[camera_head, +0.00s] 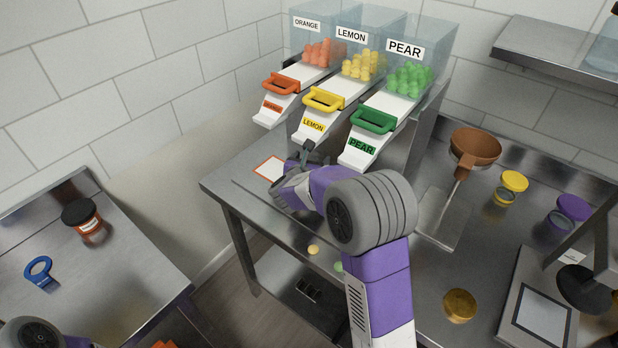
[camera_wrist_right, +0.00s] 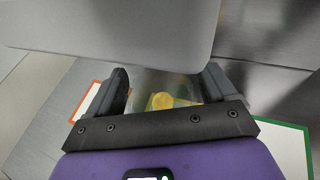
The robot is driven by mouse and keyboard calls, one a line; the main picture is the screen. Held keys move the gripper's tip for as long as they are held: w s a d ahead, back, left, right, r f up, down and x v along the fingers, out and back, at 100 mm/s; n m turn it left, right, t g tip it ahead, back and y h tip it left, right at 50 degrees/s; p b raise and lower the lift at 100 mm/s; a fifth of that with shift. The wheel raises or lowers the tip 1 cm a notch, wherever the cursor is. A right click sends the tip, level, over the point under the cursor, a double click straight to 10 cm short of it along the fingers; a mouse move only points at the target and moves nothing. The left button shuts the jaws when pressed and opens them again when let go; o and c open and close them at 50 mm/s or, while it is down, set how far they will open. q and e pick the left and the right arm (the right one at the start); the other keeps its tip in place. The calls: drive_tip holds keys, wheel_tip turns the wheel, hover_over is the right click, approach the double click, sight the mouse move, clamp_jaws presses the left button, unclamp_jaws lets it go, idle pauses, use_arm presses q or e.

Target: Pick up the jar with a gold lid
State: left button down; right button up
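A gold lid (camera_head: 459,305) lies on the steel table at the lower right in the head view; whether a jar is under it I cannot tell. My right gripper (camera_head: 305,158) is below the front of the lemon dispenser. In the right wrist view, a clear, lidless jar (camera_wrist_right: 145,84) stands between the fingers of my right gripper (camera_wrist_right: 166,95), which appear to touch its sides. A yellow gummy (camera_wrist_right: 162,100) and some greenish colour show in it. In the head view my arm hides this jar. My left gripper is out of view; only part of that arm shows at lower left.
Orange (camera_head: 281,84), lemon (camera_head: 325,98) and pear (camera_head: 373,120) dispenser handles are above. A brown funnel (camera_head: 475,145), yellow-lidded jar (camera_head: 514,181), purple-lidded jar (camera_head: 572,208) and scale (camera_head: 541,310) stand right. A black-lidded jar (camera_head: 82,215) and blue tool (camera_head: 39,270) are on the left table.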

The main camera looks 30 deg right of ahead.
drive_tip(key=c, duration=1.3)
drive_tip(key=shift+r, duration=0.55)
drive_tip(key=f+v, duration=0.1)
drive_tip(key=v, duration=0.5)
drive_tip(key=f+p+v, duration=0.1)
drive_tip(key=v, duration=0.5)
drive_tip(key=s+a+f+p+v, duration=0.1)
drive_tip(key=f+v, duration=0.1)
drive_tip(key=v, duration=0.3)
drive_tip(key=shift+s+a+r, duration=0.2)
drive_tip(key=shift+s+a, duration=0.1)
